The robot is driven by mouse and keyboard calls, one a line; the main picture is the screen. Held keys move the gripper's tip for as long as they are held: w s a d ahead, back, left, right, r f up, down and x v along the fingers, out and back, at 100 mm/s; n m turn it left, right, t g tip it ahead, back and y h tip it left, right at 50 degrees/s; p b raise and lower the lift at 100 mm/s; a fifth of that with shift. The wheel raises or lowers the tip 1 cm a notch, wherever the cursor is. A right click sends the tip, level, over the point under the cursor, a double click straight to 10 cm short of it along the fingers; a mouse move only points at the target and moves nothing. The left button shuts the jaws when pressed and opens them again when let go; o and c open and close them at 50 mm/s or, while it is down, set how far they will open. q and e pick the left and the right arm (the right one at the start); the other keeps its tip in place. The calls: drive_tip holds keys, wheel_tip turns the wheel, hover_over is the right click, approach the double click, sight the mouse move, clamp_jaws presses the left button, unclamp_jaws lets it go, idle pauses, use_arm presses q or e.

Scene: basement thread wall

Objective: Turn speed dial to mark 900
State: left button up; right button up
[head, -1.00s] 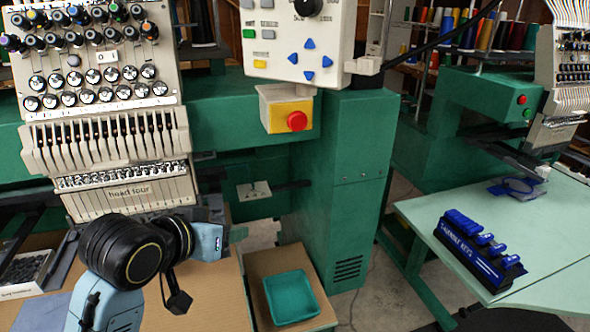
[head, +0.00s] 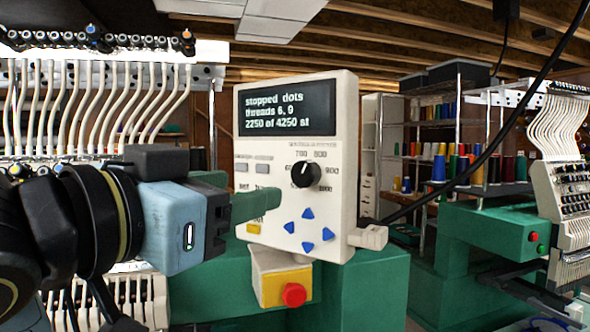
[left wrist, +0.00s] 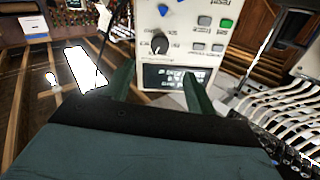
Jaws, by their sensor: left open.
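The speed dial (head: 305,174) is a black round knob on the front of the cream control panel (head: 345,215). Printed speed numbers, 900 among them at its right, ring it; its small white pointer looks roughly upward, but the exact mark is hard to read. The dial also shows upside down in the left wrist view (left wrist: 160,44). My left gripper (head: 262,200) is in front of the panel, left of and slightly below the dial. In the left wrist view its dark green fingers (left wrist: 158,74) are apart and empty, with the dial beyond their tips. My right gripper is out of view.
The panel's screen (head: 290,108) reads stopped. Blue arrow buttons (head: 308,213) sit below the dial. A red stop button (head: 294,294) on a yellow box is under the panel. White thread tubes (head: 100,105) stand behind my left arm. A black cable (head: 460,175) runs right of the panel.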

sight(301, 176)
use_arm(q)
drive_tip(key=p+x, duration=0.8)
drive_tip(key=x, duration=0.3)
drive_tip(key=shift+w+d+p, duration=0.2)
drive_tip(key=shift+w+p, duration=0.1)
drive_tip(key=shift+w, duration=0.05)
drive_tip(key=c, duration=1)
